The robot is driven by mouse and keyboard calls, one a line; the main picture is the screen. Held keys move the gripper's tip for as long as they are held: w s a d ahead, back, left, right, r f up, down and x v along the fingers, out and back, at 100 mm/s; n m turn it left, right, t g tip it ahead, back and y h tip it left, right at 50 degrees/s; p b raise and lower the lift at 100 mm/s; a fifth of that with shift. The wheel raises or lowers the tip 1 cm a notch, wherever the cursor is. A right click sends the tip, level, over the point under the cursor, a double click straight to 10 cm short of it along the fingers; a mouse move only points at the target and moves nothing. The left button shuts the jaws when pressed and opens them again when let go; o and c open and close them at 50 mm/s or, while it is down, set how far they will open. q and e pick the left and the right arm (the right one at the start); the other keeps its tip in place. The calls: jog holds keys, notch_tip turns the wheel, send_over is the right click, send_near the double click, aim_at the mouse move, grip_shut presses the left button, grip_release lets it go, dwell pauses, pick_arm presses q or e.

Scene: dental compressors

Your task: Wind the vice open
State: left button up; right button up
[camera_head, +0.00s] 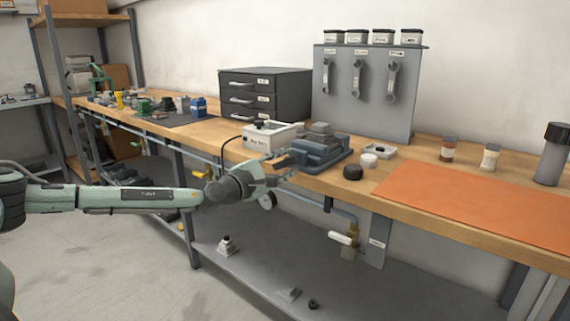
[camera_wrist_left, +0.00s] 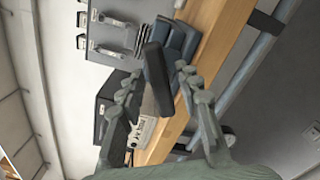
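The vice (camera_head: 322,152) is a blue-grey block with jaws near the front edge of the wooden bench. It also shows in the left wrist view (camera_wrist_left: 179,38). A dark bar, apparently its handle (camera_wrist_left: 157,78), sticks out towards my left gripper. My left gripper (camera_head: 280,168) is just in front of the bench edge, left of the vice. In the left wrist view, its fingers (camera_wrist_left: 158,74) are spread, with the dark bar between them and gaps visible on both sides. Whether either finger touches the bar is unclear. My right gripper is not in view.
A white box (camera_head: 262,141) stands close behind my left gripper. A black round piece (camera_head: 353,173) and a white one (camera_head: 369,160) sit right of the vice. An orange mat (camera_head: 480,202) lies clear at the right. A pipe valve (camera_head: 347,240) hangs below the bench.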

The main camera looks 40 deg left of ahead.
pick_arm(q)
grip_shut()
